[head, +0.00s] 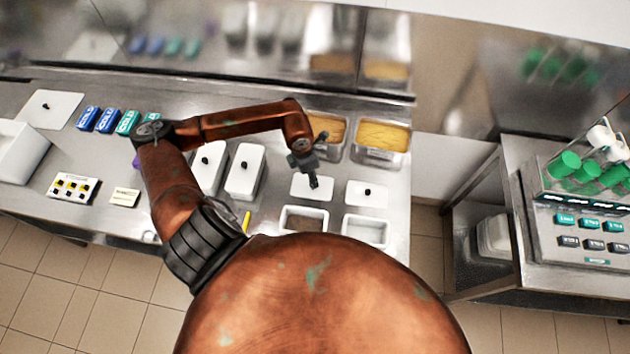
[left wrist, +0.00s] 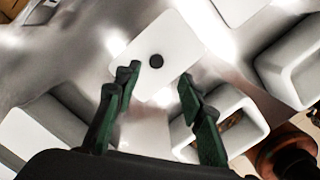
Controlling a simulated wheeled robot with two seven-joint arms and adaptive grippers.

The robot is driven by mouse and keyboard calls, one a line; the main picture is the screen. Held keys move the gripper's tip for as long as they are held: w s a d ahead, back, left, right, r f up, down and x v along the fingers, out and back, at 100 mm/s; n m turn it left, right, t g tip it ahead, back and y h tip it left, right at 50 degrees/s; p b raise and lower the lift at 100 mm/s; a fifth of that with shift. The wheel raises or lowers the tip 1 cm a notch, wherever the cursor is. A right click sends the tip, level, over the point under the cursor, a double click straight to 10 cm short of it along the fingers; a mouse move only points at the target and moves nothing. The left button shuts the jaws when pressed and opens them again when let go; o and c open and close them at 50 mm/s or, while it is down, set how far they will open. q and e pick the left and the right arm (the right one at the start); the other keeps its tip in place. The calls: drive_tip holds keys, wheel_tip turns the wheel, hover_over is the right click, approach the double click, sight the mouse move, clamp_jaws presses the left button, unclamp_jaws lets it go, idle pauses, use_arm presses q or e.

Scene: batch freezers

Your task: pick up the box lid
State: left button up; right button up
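A flat white box lid (head: 302,191) with a dark round knob lies on the metal counter in the head view. My left gripper (head: 312,183) is above it and partly covers its knob. In the left wrist view, the lid (left wrist: 178,42) lies ahead, its knob between the lines of the fingers. My left gripper (left wrist: 158,82) is open, with dark green fingers apart and nothing between them. Whether the fingers are down at knob height is hard to tell. A second similar lid (head: 355,194) lies just to the right. My right gripper is not in view.
Two open white boxes (head: 285,224) (head: 348,231) stand in front of the lids. Metal pans with yellow contents (head: 383,137) stand behind. Lidded white boxes (head: 243,180) stand to the left, near a yellow stick (head: 247,221). Blue cold packs (head: 88,119) lie farther left.

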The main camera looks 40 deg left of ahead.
use_arm(q)
drive_tip(key=shift+w+f+p, duration=0.15)
drive_tip(key=shift+f+p, duration=0.1)
drive_tip(key=shift+f, duration=0.7)
drive_tip(key=shift+w+f+p, duration=0.2)
drive_tip(key=shift+f, duration=0.8)
drive_tip(key=shift+w+f+p, duration=0.15)
drive_tip(key=shift+f+p, duration=0.1)
drive_tip(key=shift+f, duration=0.7)
drive_tip(key=shift+c, duration=0.3)
drive_tip(key=shift+a, duration=0.1)
clamp_jaws()
